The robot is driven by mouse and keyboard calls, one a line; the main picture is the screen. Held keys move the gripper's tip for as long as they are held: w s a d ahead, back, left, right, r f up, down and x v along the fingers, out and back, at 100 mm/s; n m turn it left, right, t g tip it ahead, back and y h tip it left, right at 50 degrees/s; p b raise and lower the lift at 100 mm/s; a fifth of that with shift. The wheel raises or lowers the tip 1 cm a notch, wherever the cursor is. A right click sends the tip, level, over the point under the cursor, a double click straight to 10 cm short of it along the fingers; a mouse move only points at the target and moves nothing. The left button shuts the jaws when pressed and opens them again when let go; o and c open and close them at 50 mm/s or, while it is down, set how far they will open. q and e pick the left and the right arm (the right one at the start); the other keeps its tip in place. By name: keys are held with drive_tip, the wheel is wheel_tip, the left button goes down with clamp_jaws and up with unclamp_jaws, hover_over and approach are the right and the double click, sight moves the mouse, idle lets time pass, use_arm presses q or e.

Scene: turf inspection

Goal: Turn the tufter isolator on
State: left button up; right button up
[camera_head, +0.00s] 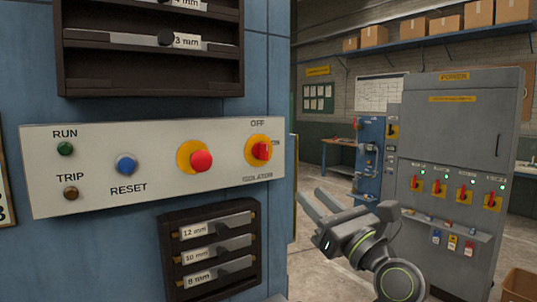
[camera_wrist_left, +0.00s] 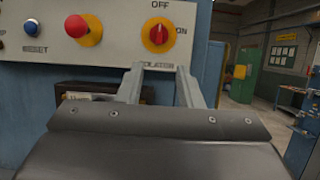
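The isolator (camera_head: 259,151) is a red handle on a round yellow plate at the right end of the pale control panel (camera_head: 100,190). Its handle stands upright, in line with the OFF label above; ON is at its right. It also shows in the left wrist view (camera_wrist_left: 157,35), above the fingertips. My left gripper (camera_head: 311,194) is open and empty, below and to the right of the isolator, apart from it. In the left wrist view its two fingers (camera_wrist_left: 160,71) are spread, with a gap between them. My right gripper is not in view.
A red push-button (camera_head: 201,160) on yellow, a blue RESET button (camera_head: 126,164) and RUN and TRIP lamps share the panel. Gauge racks (camera_head: 150,70) (camera_head: 210,245) sit above and below. A grey cabinet (camera_head: 460,120) with several red-yellow switches stands behind at right.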

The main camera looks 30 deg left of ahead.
sight(267, 152)
use_arm(q)
drive_tip(key=p+x, duration=0.8)
drive_tip(key=x, duration=0.8)
drive_tip(key=shift+a+r+p, duration=0.25)
drive_tip(key=shift+a+p, duration=0.05)
drive_tip(key=shift+p, duration=0.1)
drive_tip(key=shift+w+a, duration=0.1)
drive_tip(key=shift+a, duration=0.2)
clamp_jaws()
